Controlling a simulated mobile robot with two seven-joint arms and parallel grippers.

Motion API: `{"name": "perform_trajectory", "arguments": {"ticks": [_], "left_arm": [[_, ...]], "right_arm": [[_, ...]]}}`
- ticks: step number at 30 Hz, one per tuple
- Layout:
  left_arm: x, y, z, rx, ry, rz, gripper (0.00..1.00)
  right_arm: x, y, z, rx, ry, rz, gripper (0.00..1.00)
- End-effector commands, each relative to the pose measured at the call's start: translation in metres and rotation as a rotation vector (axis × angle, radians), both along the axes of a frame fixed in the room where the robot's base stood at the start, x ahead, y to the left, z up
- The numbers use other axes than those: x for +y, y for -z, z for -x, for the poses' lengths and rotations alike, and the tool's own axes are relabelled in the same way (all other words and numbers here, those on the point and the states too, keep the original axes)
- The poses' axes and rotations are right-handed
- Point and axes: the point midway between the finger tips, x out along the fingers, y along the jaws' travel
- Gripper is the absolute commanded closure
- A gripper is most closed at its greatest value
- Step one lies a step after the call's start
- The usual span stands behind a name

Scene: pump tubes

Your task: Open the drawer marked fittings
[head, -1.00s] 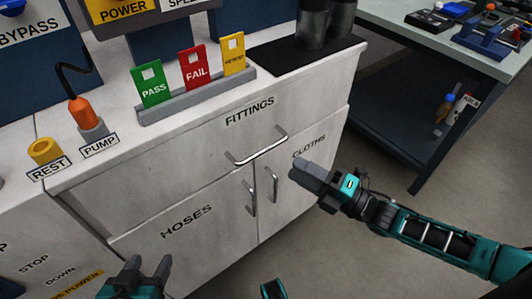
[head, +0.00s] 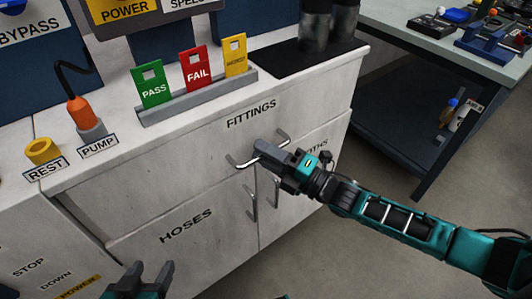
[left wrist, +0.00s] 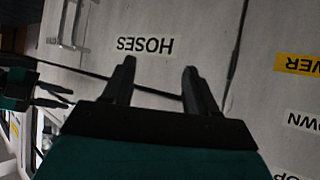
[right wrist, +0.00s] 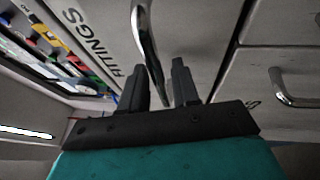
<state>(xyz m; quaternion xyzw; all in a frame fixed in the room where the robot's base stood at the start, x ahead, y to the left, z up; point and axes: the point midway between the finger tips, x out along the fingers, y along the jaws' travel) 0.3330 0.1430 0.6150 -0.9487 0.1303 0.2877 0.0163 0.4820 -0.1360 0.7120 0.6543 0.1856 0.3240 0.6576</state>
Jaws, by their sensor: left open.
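The drawer (head: 180,170) marked FITTINGS is shut in the white cabinet, with a horizontal metal bar handle (head: 240,164). In the right wrist view, the handle (right wrist: 146,40) runs down between the two spread fingers, nearer the left one. A gap shows beside it, so the gripper looks open around the bar. My left gripper (head: 150,272) is open and empty, low in front of the HOSES door; it also shows in the left wrist view (left wrist: 158,75).
Below the drawer are the HOSES door (head: 180,235) and the CLOTHS door, with upright handles close under my right gripper. The countertop holds the tag rack (head: 200,95), the orange pump plug (head: 78,112) and a yellow ring (head: 42,151). Open floor lies to the right.

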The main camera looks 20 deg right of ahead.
Motion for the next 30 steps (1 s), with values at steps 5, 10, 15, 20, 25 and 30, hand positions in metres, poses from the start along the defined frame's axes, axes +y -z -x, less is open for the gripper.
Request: {"name": "perform_trajectory", "arguments": {"ticks": [5, 10, 15, 20, 25, 30], "left_arm": [[0.0002, 0.0012, 0.0004, 0.001, 0.001, -0.002, 0.42], [0.0013, 0.004, 0.0014, 0.006, 0.004, -0.008, 0.42], [0.0017, 0.0056, 0.0019, 0.01, 0.005, -0.009, 0.42], [0.0018, 0.0055, 0.0017, 0.008, 0.005, -0.01, 0.42], [0.0018, 0.0046, 0.0015, 0.008, 0.005, -0.01, 0.42], [0.0021, 0.0001, 0.0002, 0.002, 0.004, -0.01, 0.42]], "right_arm": [[-0.0001, 0.0, 0.0001, 0.0, 0.0, 0.0, 0.87], [-0.0002, 0.0001, 0.0002, 0.0, 0.0, 0.0, 1.0], [-0.0003, 0.0002, 0.0003, 0.0, 0.0, 0.0, 1.0], [-0.0003, 0.0002, 0.0003, 0.0, 0.0, 0.0, 1.0], [-0.0005, 0.0001, 0.0009, 0.001, 0.0, 0.001, 1.0], [-0.0018, -0.0004, 0.0044, 0.001, 0.0, 0.0, 1.0]]}}
